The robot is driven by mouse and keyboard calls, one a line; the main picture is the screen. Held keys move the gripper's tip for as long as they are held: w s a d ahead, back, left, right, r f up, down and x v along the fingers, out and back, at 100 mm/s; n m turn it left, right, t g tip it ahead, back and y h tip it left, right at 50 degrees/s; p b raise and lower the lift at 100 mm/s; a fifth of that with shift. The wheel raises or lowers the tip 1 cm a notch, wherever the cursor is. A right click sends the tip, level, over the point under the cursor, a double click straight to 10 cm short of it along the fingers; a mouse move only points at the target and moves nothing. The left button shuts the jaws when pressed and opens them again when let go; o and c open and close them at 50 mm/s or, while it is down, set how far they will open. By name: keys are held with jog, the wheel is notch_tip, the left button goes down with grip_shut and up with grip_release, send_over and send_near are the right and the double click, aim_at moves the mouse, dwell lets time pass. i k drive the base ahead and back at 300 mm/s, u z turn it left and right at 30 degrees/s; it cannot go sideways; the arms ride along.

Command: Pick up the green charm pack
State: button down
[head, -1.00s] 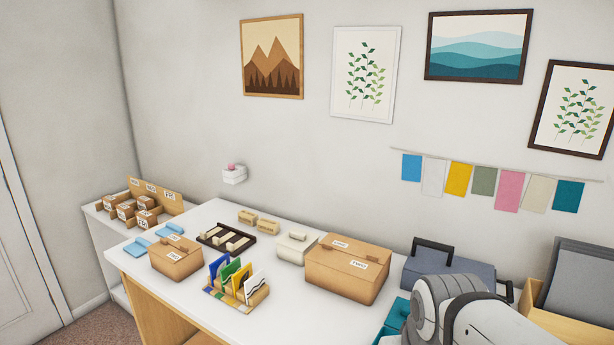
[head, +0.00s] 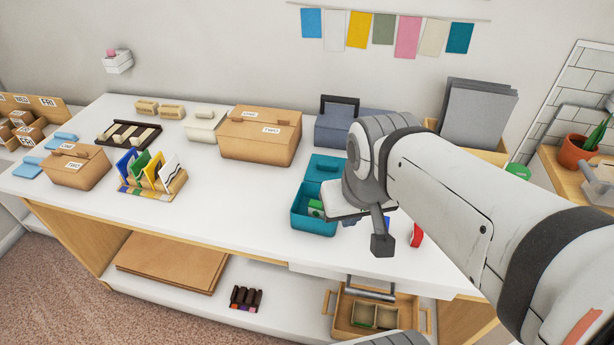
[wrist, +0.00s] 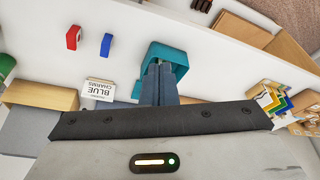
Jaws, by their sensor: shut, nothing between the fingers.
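A small green pack (head: 316,208) with a pale patch lies inside an open teal box (head: 313,222) on the white table, partly cut off by the box wall and my arm in the head view. My gripper (head: 381,243) is over the table, right of the teal box in that view. In the wrist view my gripper (wrist: 158,72) shows as two fingers pressed together, empty, in front of the teal box (wrist: 178,56). They hide much of the box, and I cannot see the green pack there.
A box marked BLUE CHARMS (wrist: 98,90), a red block (wrist: 73,37) and a blue block (wrist: 106,44) are near the teal box. A grey-blue toolbox (head: 335,130) and a cardboard box (head: 258,140) stand behind.

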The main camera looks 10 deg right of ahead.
aim_at(315, 210)
jog(key=z, duration=1.75)
jog(key=k, duration=1)
jog(key=u, duration=1.4)
jog(key=i, duration=1.05)
jog(key=u, duration=0.05)
